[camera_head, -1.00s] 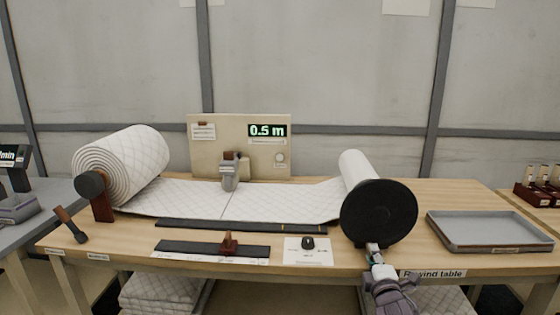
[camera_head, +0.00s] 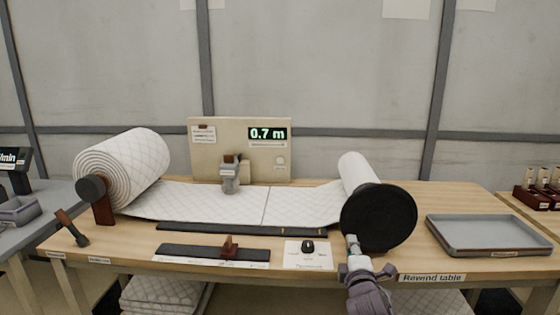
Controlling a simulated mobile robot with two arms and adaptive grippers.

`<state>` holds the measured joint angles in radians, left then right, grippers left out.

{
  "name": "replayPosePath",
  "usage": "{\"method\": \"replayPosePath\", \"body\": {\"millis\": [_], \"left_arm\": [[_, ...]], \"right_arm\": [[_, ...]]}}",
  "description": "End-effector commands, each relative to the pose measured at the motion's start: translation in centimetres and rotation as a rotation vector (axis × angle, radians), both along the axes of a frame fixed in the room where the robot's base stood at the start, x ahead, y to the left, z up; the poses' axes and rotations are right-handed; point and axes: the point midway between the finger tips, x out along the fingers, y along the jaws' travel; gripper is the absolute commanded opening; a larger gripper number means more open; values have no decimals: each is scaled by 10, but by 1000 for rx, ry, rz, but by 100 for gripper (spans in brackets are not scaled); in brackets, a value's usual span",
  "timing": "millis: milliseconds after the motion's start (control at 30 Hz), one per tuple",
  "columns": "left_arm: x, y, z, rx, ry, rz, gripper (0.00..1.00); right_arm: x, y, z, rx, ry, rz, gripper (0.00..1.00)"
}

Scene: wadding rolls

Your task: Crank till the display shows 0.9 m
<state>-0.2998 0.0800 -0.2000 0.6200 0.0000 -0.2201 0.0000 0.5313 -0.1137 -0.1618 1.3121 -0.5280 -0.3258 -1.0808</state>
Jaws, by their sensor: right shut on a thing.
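The display (camera_head: 267,134) on the upright board reads 0.7 m. A big roll of white quilted wadding (camera_head: 122,168) stands at the left of the table. Its sheet (camera_head: 220,204) runs across to a smaller rewind roll (camera_head: 357,172) at the right, behind a black crank disc (camera_head: 379,217). My right gripper (camera_head: 352,243) is at the lower left edge of the disc, shut on the crank handle, which is mostly hidden by the fingers. My left gripper is not in view.
A grey tray (camera_head: 488,235) lies at the right of the rewind table. A black bar (camera_head: 214,252) with a brown block and a white card (camera_head: 309,254) with a black knob lie along the front. A loose tool (camera_head: 72,228) is at the left.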

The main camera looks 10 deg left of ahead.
Motion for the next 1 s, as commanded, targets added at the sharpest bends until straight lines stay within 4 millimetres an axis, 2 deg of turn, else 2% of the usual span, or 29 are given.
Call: {"method": "replayPosePath", "body": {"millis": [33,200,467,800,1000], "left_arm": [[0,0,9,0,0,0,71],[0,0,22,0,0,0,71],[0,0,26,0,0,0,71],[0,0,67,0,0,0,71],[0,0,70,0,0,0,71]], "right_arm": [[1,2,15,0,-10,0,6],[0,11,35,1,-9,-1,6],[0,14,39,0,-6,-2,6],[0,11,80,-1,-6,-3,6],[0,11,83,-1,-4,-3,6]]}}
